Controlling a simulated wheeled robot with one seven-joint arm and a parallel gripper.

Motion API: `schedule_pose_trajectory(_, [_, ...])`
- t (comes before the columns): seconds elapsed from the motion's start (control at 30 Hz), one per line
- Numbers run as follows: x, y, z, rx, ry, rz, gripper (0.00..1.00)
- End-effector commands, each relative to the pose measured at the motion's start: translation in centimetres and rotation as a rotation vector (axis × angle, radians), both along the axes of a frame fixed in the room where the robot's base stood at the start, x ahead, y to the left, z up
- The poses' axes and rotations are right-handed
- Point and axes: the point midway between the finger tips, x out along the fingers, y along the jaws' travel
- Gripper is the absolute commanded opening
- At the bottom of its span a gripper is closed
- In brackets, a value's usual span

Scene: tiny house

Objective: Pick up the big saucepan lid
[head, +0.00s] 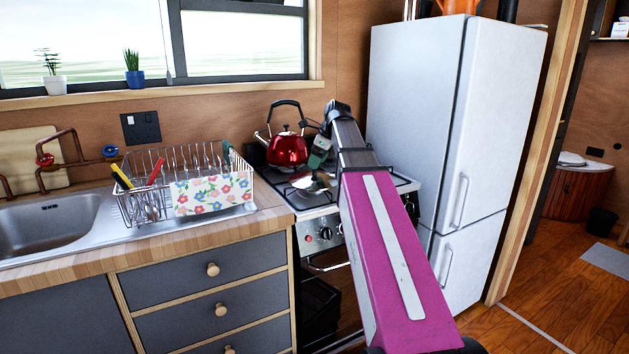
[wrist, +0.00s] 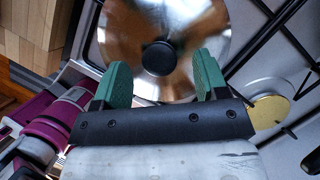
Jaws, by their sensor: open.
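The big saucepan lid (wrist: 195,35) is a shiny round metal disc with a black knob (wrist: 160,58), lying over the stove in the wrist view. In the head view only a small part of the lid (head: 312,183) shows below my gripper. My gripper (wrist: 159,80) has green fingers, spread apart and empty. In the wrist view the knob appears between and slightly beyond the fingertips, with no visible contact. In the head view my gripper (head: 318,155) is above the stove, and my arm hides part of the stove. Whether a pan is under the lid cannot be told.
A red kettle (head: 287,150) stands at the back of the stove (head: 318,212). A dish rack (head: 128,209) with a flowered cloth is on the counter to the left. A white fridge (head: 415,90) stands close on the right. Burner grates surround the lid.

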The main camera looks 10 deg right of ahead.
Motion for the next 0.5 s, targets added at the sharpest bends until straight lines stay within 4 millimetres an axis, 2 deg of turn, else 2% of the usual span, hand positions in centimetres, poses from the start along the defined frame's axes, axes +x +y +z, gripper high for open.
schedule_pose_trajectory(0.1, [0.3,0.7,-1.7,0.000,0.001,0.000,0.67])
schedule_pose_trajectory(0.2, [0.5,1.0,-2.5,0.000,0.001,0.000,0.67])
schedule_pose_trajectory(0.43, [0.6,1.0,-2.7,0.000,-0.001,0.000,0.67])
schedule_pose_trajectory(0.47, [0.6,1.0,-2.7,0.000,0.000,0.000,0.60])
schedule_pose_trajectory(0.5, [0.5,1.0,-2.7,0.000,0.000,0.000,0.47])
